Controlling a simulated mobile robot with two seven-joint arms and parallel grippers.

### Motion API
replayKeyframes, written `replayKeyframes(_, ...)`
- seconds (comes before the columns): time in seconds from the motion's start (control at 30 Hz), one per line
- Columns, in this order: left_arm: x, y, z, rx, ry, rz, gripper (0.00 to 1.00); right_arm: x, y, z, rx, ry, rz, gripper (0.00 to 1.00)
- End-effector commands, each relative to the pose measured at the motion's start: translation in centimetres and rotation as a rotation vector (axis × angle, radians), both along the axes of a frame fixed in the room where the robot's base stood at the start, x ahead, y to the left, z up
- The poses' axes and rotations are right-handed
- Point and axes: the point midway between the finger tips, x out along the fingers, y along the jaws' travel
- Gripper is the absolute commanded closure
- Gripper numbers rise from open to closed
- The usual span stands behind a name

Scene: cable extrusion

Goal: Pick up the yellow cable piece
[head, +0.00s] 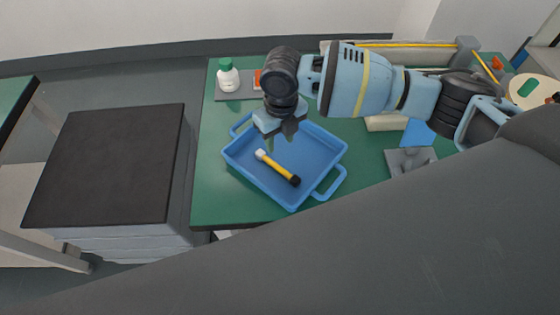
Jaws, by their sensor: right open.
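The yellow cable piece (277,167) lies in the blue tray (326,147), tilted down to the right. It has a white end at the upper left and a black end at the lower right. My right gripper (277,141) is open above the tray, with its fingers pointing down near the white end of the cable piece. Its fingers look empty and apart from the cable piece, though the exact height is hard to tell. My left gripper is not in the head view.
The tray stands on a green table (214,204). A white bottle with a green cap (227,77) stands behind it. A grey fixture (411,162) is to the right, near a blue piece (417,133). A black-topped cabinet (108,165) stands left of the table.

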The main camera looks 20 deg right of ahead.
Motion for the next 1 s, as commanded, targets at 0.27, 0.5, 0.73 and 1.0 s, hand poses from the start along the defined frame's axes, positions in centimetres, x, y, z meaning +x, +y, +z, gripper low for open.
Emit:
replayKeyframes(0.27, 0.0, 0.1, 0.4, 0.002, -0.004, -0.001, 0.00, -1.8, 1.4, 0.4, -0.022, -0.013, 0.262, 0.59)
replayKeyframes(0.5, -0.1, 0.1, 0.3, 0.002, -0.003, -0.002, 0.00, -1.8, 1.4, -0.6, -0.020, -0.009, 0.260, 0.59)
replayKeyframes(0.73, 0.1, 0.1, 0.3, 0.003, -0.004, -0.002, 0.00, -1.8, 1.4, -2.3, -0.020, -0.010, 0.260, 0.59)
replayKeyframes(1.0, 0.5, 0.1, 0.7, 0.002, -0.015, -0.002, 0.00, -2.1, 1.5, -4.3, -0.022, -0.010, 0.258, 0.59)
